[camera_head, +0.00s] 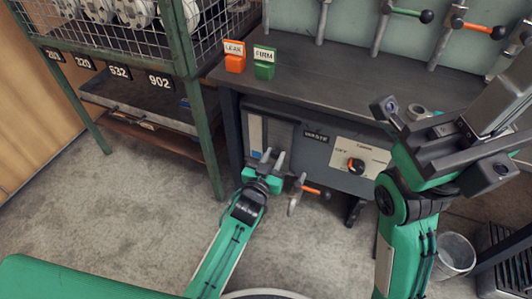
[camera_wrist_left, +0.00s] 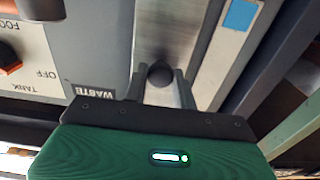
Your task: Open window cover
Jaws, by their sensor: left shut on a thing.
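The window cover is a bare metal plate (camera_wrist_left: 165,28) on the front of the grey cabinet (camera_head: 345,182). It carries a dark round knob (camera_wrist_left: 161,74). My left gripper (camera_head: 268,158) reaches up to the cabinet front from below. In the left wrist view its two fingers (camera_wrist_left: 161,88) stand on either side of the knob and are shut on it. A pale strip with a blue patch (camera_wrist_left: 240,15) shows beside the plate; in the head view the blue-grey strip (camera_head: 257,130) is left of it. My right gripper (camera_head: 440,145) is raised at the right, its jaws unclear.
An orange-handled lever (camera_head: 312,190) sticks out just right of my left gripper. An orange dial (camera_head: 356,165) is farther right. Orange (camera_head: 235,62) and green (camera_head: 264,70) tags stand on the bench top. A green-framed wire rack (camera_head: 182,60) stands left; a bin (camera_head: 455,252) is on the floor right.

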